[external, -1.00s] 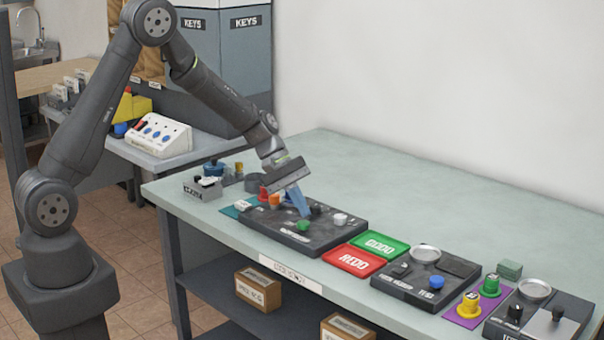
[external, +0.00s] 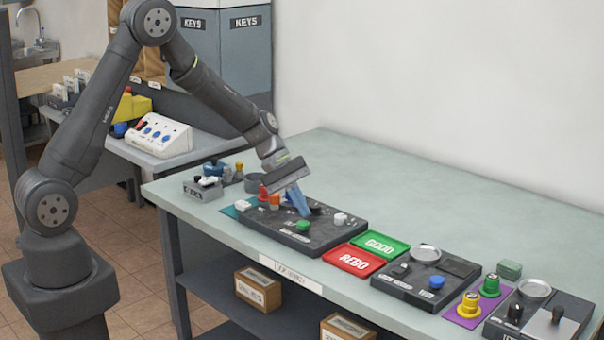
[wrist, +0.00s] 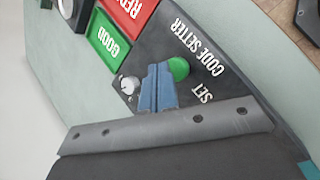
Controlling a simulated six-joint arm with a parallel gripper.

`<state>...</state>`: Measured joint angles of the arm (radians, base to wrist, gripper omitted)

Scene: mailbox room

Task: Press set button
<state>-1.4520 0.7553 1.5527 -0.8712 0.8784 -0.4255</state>
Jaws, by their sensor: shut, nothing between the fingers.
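A dark panel labelled "CODE SETTER" (external: 275,233) lies on the bench. A round green button (external: 303,225) sits near its front edge. In the wrist view, the green button (wrist: 178,69) is beside the word "SET" (wrist: 206,93). My gripper (external: 303,211) is shut and empty, its blue fingertips pointing down over the panel, just behind the green button. In the wrist view, my gripper (wrist: 158,72) is immediately left of the green button and covers part of the panel. I cannot tell whether the tips touch the panel or button.
A white knob (external: 340,219) stands right of the fingers, and an orange knob (external: 274,202) stands left. The green "GOOD" tray (external: 380,246) and red "REDO" tray (external: 352,261) lie to the right. The back of the bench (external: 400,200) is clear.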

